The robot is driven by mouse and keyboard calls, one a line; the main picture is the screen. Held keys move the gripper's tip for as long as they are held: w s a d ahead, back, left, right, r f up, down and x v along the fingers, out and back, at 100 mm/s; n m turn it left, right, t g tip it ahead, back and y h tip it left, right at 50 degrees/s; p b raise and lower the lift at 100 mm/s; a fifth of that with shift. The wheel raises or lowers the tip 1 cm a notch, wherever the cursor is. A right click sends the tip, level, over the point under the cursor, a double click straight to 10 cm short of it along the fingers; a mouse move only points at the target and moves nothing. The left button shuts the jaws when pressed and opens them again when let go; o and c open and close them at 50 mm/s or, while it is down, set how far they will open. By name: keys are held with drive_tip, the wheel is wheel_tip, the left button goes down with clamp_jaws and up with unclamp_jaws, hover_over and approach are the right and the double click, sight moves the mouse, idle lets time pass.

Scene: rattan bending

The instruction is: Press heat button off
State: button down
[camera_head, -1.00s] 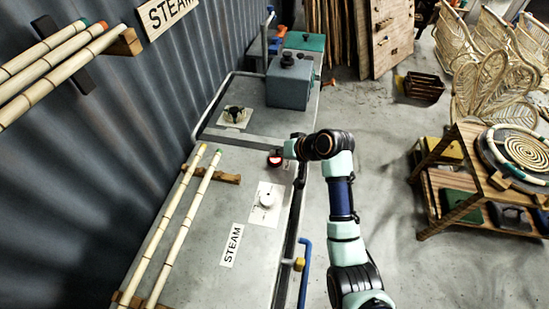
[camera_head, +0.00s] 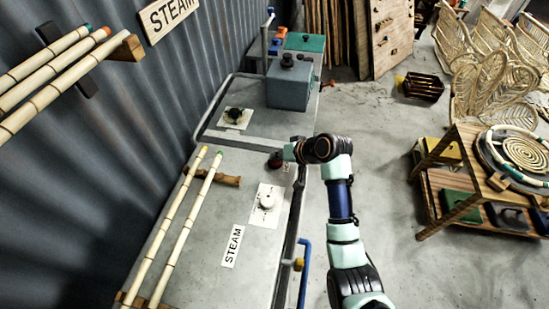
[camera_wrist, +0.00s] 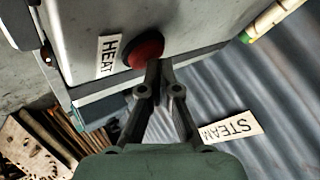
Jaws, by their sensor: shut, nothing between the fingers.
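The heat button (camera_wrist: 145,48) is a round red cap in the wrist view, beside a white HEAT label (camera_wrist: 108,56) on a grey box. In the head view the heat button (camera_head: 275,161) looks dark and unlit, at the right edge of the steam bench. My gripper (camera_wrist: 158,65) is shut and empty, its fingertips right at the button's edge. I cannot tell whether they touch it. In the head view my wrist is just right of the button, and the fingers are not clearly visible.
A white knob (camera_head: 267,200) on a plate and a STEAM label (camera_head: 232,246) are on the bench (camera_head: 210,265). Two rattan poles (camera_head: 183,228) lie along its left side. A grey box (camera_head: 289,84) stands behind.

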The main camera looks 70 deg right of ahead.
drive_tip(key=shift+r, duration=0.1)
wheel_tip(320, 180, up, 6)
drive_tip(key=p, duration=0.6)
drive_tip(key=shift+r, duration=0.1)
